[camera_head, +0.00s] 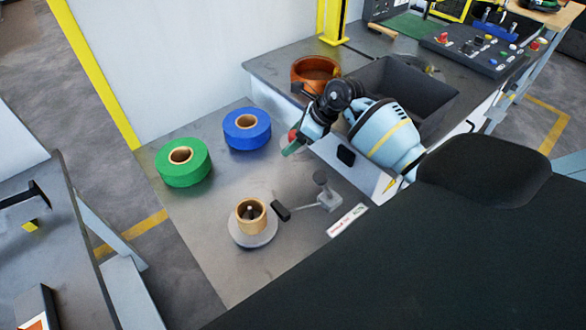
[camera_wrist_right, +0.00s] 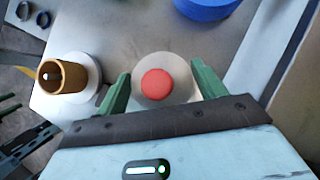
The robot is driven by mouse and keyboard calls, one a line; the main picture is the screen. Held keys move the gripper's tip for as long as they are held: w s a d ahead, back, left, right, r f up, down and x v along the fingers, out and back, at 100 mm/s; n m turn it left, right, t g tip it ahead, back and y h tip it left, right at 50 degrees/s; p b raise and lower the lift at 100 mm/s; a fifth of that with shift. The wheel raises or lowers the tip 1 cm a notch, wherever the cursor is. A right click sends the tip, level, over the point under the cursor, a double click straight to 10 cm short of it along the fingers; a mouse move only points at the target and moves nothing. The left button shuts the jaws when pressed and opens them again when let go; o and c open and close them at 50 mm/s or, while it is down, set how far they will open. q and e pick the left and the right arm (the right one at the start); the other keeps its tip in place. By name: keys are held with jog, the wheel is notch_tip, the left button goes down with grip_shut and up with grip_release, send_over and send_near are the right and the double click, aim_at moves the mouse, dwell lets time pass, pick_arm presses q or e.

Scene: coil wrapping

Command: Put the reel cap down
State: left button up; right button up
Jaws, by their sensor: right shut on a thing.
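The reel cap has a red knob on a pale round disc (camera_wrist_right: 158,90). In the wrist view it sits between the two green fingers of my right gripper (camera_wrist_right: 163,88), which is shut on it. In the head view, my right gripper (camera_head: 293,148) is above the bench, right of the blue reel; the cap (camera_head: 293,134) shows only as a bit of red, mostly hidden by the gripper. A tan core (camera_head: 244,221) stands on a pale round base on the bench, also seen in the wrist view (camera_wrist_right: 70,77).
The blue reel (camera_head: 237,138) and green reel (camera_head: 165,170) lie on the grey bench (camera_head: 205,225). A small post on a bracket (camera_head: 321,197) stands right of the core. Behind are an orange reel (camera_head: 302,83) and a dark bin (camera_head: 440,100). The bench's front left is clear.

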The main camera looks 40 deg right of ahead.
jog(key=shift+f, duration=4.95)
jog(key=shift+f, duration=0.2)
jog(key=o, duration=1.1)
